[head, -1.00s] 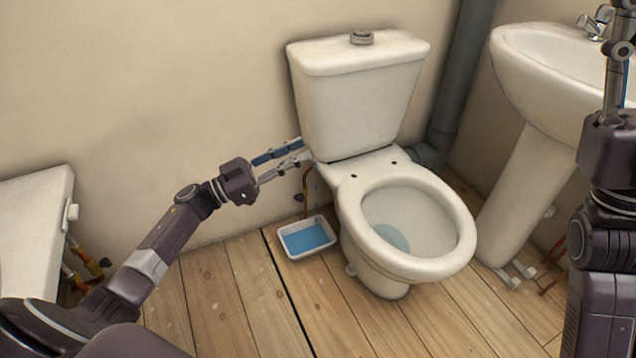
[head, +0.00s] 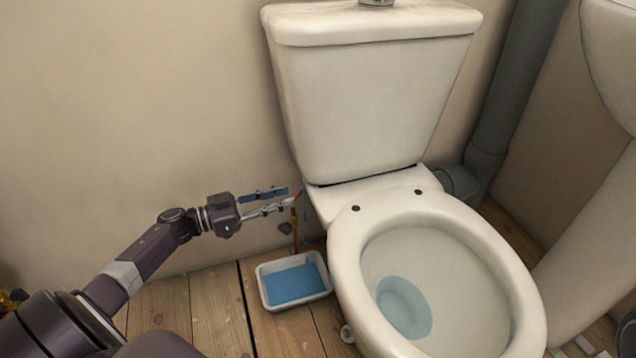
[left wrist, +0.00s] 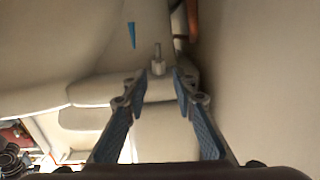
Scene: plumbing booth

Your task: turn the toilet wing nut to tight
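The white toilet has its cistern (head: 370,95) against the wall and its bowl (head: 345,270) in front. In the left wrist view, a small grey metal bolt with a nut-like piece (left wrist: 158,65) shows under the cistern; it appears to be the wing nut, but its wings are not clear. My left gripper (head: 290,196) is at the cistern's lower left corner. The left wrist view shows its two fingers (left wrist: 160,82) apart, with the metal piece seen in the gap just beyond the tips. I see no grip on it. The wing nut is hidden in the head view. My right gripper is out of view.
A white tray (head: 262,285) with blue water stands on the wooden floor below the gripper. A reddish pipe (head: 294,228) rises behind it, with blue drops nearby. A grey waste pipe (head: 510,90) and a basin pedestal (head: 585,250) stand at right. The left wall area is clear.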

